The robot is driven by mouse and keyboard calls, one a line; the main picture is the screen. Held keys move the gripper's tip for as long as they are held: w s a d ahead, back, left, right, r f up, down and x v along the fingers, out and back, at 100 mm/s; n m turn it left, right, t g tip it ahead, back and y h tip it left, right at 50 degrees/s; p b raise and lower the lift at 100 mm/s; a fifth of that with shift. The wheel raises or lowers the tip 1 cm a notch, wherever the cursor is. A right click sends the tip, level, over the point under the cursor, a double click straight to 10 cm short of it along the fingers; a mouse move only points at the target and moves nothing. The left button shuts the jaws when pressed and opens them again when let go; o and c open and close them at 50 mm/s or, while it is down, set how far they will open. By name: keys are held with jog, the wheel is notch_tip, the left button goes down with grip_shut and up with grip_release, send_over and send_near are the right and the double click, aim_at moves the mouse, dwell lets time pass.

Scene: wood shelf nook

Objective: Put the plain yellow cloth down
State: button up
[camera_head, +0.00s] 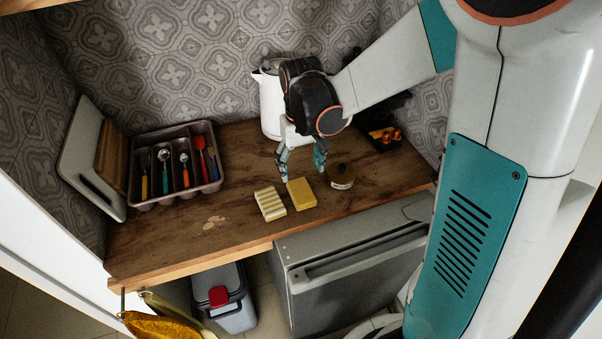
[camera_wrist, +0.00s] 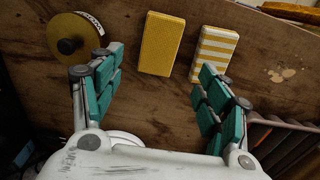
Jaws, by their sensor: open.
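The plain yellow cloth (camera_head: 301,194) lies flat on the wooden counter, folded into a small rectangle. It also shows in the wrist view (camera_wrist: 162,44), at the top middle. A yellow and white striped cloth (camera_head: 270,203) lies just left of it in the head view, and to its right in the wrist view (camera_wrist: 213,53). My gripper (camera_head: 302,172) is above the counter, just behind the plain cloth. In the wrist view my gripper (camera_wrist: 160,88) is open and empty, its fingers wide apart, with the plain cloth beyond the fingertips.
A cutlery tray (camera_head: 214,158) and leaning boards (camera_head: 88,158) are at left. A white kettle (camera_head: 270,103) is behind my gripper. The counter's left front (camera_head: 160,238) is free apart from crumb-like specks (camera_head: 214,222).

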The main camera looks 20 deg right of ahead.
jog(key=s+r+t, duration=0.7)
jog(key=s+r, duration=0.7)
jog(key=s, duration=0.1)
jog(key=shift+s, duration=0.2)
jog(key=shift+f+b, duration=0.35)
jog(key=shift+f, duration=0.2)
jog(key=shift+o, duration=0.5)
dwell(0.4)
